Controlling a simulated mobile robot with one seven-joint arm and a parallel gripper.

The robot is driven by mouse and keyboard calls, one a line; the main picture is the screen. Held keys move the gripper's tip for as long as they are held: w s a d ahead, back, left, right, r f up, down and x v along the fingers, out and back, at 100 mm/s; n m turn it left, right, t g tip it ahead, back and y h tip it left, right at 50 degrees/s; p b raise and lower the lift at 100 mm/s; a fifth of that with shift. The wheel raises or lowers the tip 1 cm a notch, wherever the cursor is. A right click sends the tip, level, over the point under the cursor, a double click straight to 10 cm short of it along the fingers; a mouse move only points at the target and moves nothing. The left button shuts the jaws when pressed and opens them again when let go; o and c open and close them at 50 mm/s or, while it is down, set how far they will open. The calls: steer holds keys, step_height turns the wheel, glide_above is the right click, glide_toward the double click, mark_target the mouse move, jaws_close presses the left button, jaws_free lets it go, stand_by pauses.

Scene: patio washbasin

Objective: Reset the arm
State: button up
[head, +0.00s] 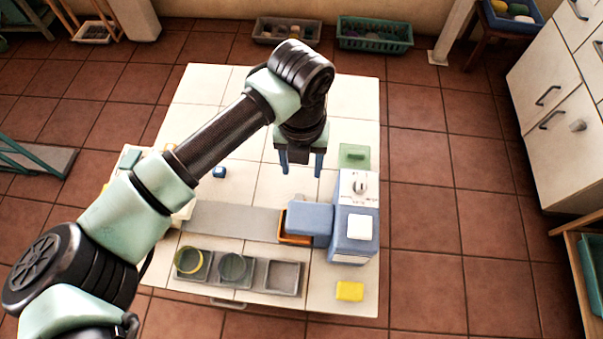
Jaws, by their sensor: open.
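My gripper (301,163) hangs above the tiled white table (355,100), pointing down. Its two blue fingers are apart, and nothing shows between them. My arm reaches in from the lower left and hides part of the table's left side. A blue and white machine (352,222) with a knob stands at the table's right, to the right of and below my gripper in the picture. An orange tray (289,240) sits partly under the machine's blue arm (310,218).
A grey strip (225,219) crosses the table. Grey trays (285,277) line the near edge; round rings stand in two. White drawers (560,130) stand right.

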steer(key=shift+r, duration=0.3)
steer(key=shift+d, duration=0.1)
